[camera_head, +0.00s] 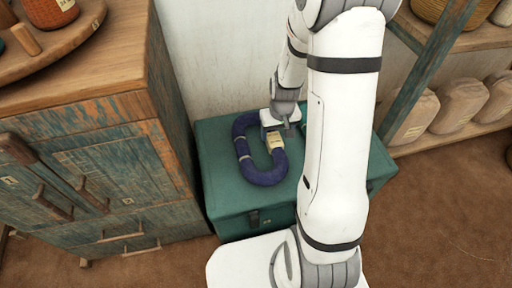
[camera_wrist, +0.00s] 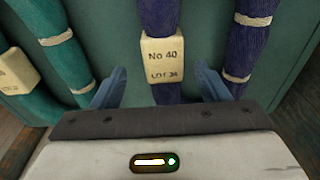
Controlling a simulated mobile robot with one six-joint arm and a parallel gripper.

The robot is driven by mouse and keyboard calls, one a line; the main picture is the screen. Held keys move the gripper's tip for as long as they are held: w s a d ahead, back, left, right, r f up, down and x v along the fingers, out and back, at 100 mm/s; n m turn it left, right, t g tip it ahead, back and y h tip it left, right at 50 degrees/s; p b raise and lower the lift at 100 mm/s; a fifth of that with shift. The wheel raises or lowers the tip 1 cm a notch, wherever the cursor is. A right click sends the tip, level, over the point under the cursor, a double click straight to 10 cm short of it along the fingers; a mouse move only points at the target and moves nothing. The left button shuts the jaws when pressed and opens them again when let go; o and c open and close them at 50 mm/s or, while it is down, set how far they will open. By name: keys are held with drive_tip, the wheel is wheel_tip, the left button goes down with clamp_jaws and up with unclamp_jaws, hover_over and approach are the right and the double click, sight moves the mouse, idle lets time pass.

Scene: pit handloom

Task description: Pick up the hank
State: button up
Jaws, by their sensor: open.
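The hank (camera_head: 265,175) is a dark purple-blue loop with pale ties, lying flat on a green chest (camera_head: 225,180). Its cream tag (camera_head: 273,142) reads "No 40" and "LOT 34" in the wrist view (camera_wrist: 162,57). My gripper (camera_head: 284,128) is over the tagged side of the loop in the head view. In the wrist view my gripper (camera_wrist: 161,80) is open, with one blue finger on each side of the tagged strand and a gap on both sides. The other strand (camera_wrist: 252,45) lies outside the right finger. I cannot tell the height of the fingertips above the lid.
A teal hank (camera_wrist: 62,50) with its own tag (camera_wrist: 15,72) lies close outside the left finger. A worn wooden cabinet (camera_head: 100,150) stands left of the chest. A shelf with wrapped bundles (camera_head: 460,105) is at the right. The wall is close behind.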

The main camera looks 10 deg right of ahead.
sight(275, 139)
drive_tip(key=f, duration=0.1)
drive_tip(key=f+b, duration=0.1)
drive_tip(key=f, duration=0.1)
drive_tip(key=f+b, duration=0.1)
drive_tip(key=shift+w+a+f, duration=0.25)
drive_tip(key=shift+w+f, duration=0.05)
drive_tip(key=shift+f, duration=0.1)
drive_tip(key=shift+r, duration=0.1)
drive_tip(key=c, duration=1.1)
drive_tip(key=shift+c, duration=0.2)
